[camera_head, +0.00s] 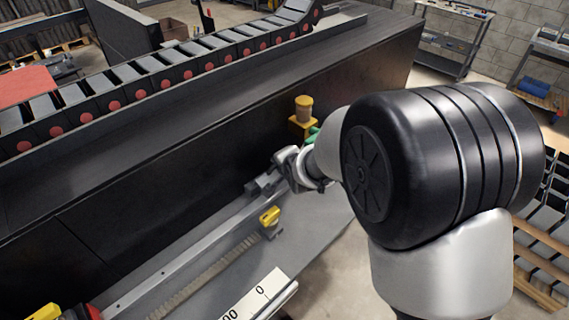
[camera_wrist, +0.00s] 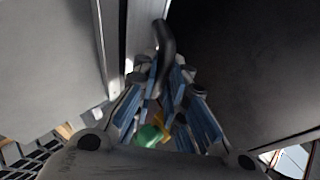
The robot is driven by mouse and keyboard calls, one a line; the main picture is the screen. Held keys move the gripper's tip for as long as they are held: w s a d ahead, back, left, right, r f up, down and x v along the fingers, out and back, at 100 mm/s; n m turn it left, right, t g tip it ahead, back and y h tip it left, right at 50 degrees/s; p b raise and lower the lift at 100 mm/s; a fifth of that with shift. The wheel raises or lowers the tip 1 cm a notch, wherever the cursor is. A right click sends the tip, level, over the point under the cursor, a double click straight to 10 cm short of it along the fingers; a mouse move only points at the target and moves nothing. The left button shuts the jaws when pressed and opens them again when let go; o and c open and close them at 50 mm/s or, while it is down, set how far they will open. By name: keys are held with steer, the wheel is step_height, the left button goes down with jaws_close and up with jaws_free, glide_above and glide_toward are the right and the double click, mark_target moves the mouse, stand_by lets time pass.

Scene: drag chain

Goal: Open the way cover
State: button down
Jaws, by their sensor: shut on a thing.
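My gripper (camera_wrist: 168,88) shows in the wrist view with its blue-padded fingers closed around the lower part of a dark curved handle (camera_wrist: 165,40). The handle stands near a pale metal strip between a grey surface on the left and a dark panel on the right. Which of these surfaces is the way cover, I cannot tell for certain. In the head view my wrist end reaches the rail at the foot of the long dark machine side (camera_head: 190,165). My arm covers much of the gripper there, and the handle is not clear.
A yellow post (camera_head: 303,112) stands just behind my wrist. A drag chain with red discs (camera_head: 140,94) runs along the machine top. A metal rail (camera_head: 175,258), a small yellow block (camera_head: 269,216) and a white scale (camera_head: 258,299) lie in front. A shelf cart (camera_head: 455,38) stands far right.

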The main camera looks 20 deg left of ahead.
steer(key=shift+w+r, duration=0.1)
steer(key=shift+r, duration=0.1)
steer(key=c, duration=2)
jaws_free()
steer(key=shift+o, duration=0.5)
steer(key=shift+f, duration=0.1)
steer(key=v, duration=1.2)
